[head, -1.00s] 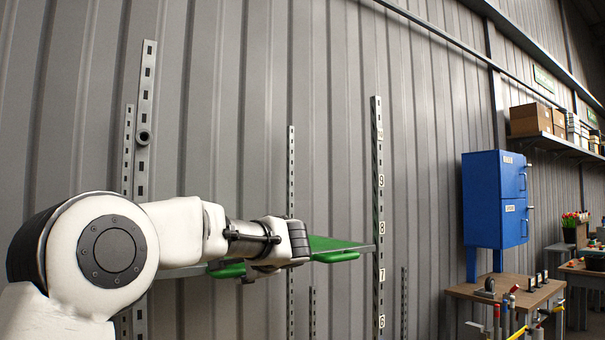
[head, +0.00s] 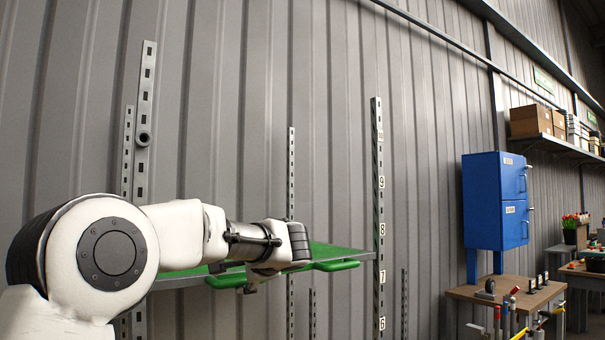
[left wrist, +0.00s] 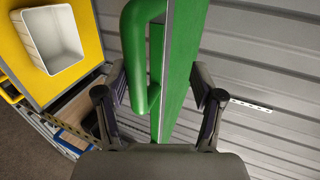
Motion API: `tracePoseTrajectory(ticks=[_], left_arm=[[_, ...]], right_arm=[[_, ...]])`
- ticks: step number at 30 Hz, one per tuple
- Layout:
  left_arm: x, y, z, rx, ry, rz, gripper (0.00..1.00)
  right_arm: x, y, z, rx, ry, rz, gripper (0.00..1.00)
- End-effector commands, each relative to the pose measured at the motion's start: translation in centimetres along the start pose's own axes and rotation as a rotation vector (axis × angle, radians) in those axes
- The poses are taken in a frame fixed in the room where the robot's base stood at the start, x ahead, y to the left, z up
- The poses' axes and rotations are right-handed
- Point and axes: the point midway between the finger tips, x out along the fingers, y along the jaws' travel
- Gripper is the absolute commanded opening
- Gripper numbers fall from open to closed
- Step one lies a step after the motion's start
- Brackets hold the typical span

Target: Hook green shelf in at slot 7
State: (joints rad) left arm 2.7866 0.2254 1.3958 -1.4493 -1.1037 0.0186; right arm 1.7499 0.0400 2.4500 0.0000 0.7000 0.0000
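The green shelf (head: 325,252) lies across the wall, roughly level, behind my left gripper. Its right end meets the numbered upright (head: 378,180) between the labels 8 and 7 (head: 382,277) in the picture. Its hooks are not visible. A green handle (head: 335,265) runs along its front edge. My left gripper (head: 252,287) is at this edge. In the left wrist view the fingers (left wrist: 160,95) stand wide apart, with the shelf edge (left wrist: 184,70) and the handle (left wrist: 146,60) between them; they do not look clamped. My right gripper is out of view.
A perforated upright (head: 145,100) with a round knob stands at the left, another thin one (head: 290,180) in the middle. A blue cabinet (head: 494,200) and a wooden workbench (head: 505,297) with tools stand at the right. The wall above the shelf is clear.

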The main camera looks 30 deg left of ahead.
Motion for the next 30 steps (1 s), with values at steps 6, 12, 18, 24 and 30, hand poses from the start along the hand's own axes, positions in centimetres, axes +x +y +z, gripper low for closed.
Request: tracePoseTrajectory(ticks=[6, 12, 18, 24, 30], left_arm=[[-2.5, -0.3, 0.0, -0.002, 0.003, -0.007, 0.62], [-4.9, -0.2, 0.0, -0.001, 0.001, -0.005, 0.62], [-7.2, -0.2, 0.0, -0.001, 0.001, -0.004, 0.62], [-8.0, 0.0, 0.0, 0.0, 0.0, -0.001, 0.62], [-7.9, 0.0, 0.0, 0.0, 0.0, -0.001, 0.62]], right_arm=[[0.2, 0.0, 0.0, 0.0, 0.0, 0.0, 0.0], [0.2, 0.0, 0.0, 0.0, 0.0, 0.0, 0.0], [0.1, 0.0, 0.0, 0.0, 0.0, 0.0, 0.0], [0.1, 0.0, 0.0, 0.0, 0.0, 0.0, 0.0], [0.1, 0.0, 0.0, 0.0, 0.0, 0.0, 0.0]])
